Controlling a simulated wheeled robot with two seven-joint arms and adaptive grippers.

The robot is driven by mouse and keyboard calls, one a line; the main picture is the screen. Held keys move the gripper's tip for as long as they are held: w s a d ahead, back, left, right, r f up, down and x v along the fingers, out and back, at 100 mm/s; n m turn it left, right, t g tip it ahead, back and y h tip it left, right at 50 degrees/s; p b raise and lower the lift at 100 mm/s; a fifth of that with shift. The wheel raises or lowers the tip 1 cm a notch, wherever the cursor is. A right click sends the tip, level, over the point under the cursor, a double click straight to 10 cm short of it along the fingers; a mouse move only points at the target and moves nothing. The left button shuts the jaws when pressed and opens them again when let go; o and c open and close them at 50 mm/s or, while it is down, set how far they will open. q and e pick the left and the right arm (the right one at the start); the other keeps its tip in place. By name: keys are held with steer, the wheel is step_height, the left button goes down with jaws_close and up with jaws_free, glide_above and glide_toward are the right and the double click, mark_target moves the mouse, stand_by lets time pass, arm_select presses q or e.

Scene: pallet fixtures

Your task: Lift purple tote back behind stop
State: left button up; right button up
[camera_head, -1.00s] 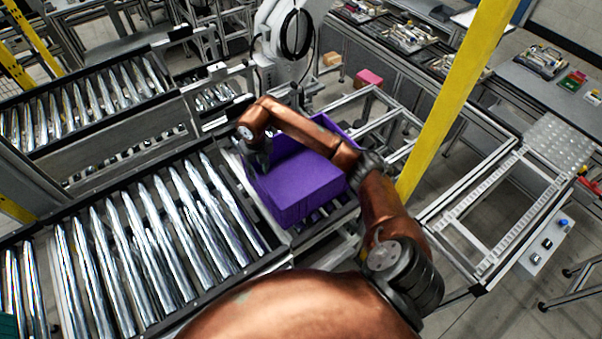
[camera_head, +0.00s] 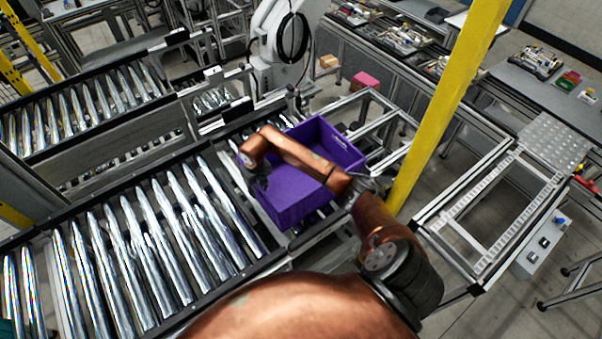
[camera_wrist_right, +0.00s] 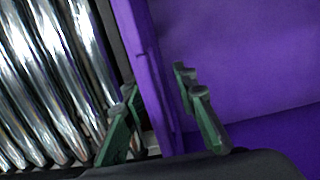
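The purple tote (camera_head: 290,206) sits open side up at the right end of the near roller conveyor, partly over the frame beyond it. My right arm crosses in front of it and hides part of its rim and inside. My right gripper (camera_head: 258,178) is at the tote's left wall. In the right wrist view the gripper's green fingers (camera_wrist_right: 155,100) stand apart, one on each side of the tote wall (camera_wrist_right: 148,65). A gap shows between the wall and the inner finger. My left gripper is out of view. I cannot make out the stop.
Shiny rollers (camera_head: 150,230) fill the near conveyor left of the tote. A yellow post (camera_head: 440,110) rises to the right of my arm. A white robot arm (camera_head: 280,45) stands behind the tote.

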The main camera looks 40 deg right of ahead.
jaws_close()
steer(key=shift+w+r, duration=0.1)
steer(key=shift+r, duration=0.05)
stand_by(0.8)
